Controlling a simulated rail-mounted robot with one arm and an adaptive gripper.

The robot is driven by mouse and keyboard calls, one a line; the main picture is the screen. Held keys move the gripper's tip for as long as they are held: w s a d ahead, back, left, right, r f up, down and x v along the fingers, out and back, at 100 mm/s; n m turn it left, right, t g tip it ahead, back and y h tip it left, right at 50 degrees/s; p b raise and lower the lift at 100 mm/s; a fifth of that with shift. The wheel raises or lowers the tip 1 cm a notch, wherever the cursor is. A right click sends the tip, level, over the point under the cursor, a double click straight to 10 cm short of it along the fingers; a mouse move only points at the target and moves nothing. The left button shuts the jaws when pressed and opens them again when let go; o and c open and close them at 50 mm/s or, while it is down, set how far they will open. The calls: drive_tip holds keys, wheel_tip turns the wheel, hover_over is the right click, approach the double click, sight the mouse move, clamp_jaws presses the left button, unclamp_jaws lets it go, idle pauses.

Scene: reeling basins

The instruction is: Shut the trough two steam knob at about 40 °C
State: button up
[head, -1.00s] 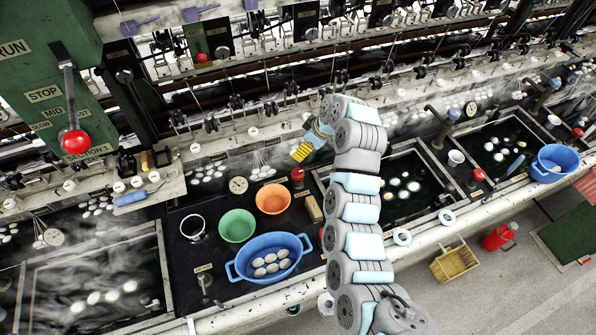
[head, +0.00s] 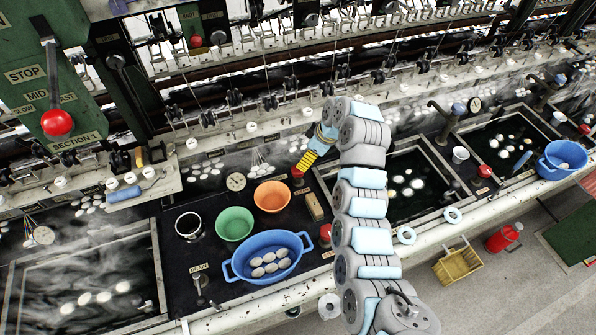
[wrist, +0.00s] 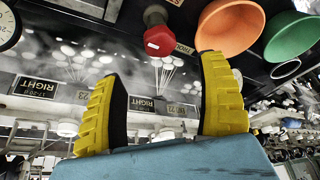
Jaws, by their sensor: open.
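My gripper (head: 304,164) has yellow fingers, spread open and empty. In the head view it is just above a red knob (head: 297,172) on the dark deck behind the orange bowl. In the wrist view the open fingers (wrist: 158,68) point towards a red knob (wrist: 158,38) on a dark stem, lying beyond the tips and apart from them. A second red knob (head: 325,232) stands by the front edge, partly beside my arm. I cannot tell which knob is trough two's. A round dial (head: 236,182) is left of the gripper; its reading is too small to make out.
An orange bowl (head: 272,196), a green bowl (head: 234,223) and a blue basin (head: 243,273) of cocoons stand left of my arm. A brown block (head: 314,207) lies close by the arm. Water troughs flank the deck; reeling machinery runs behind.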

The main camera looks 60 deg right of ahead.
sight(298, 171)
drive_tip(key=shift+x, duration=4.6)
drive_tip(key=shift+w, duration=0.15)
drive_tip(key=c, duration=1.2)
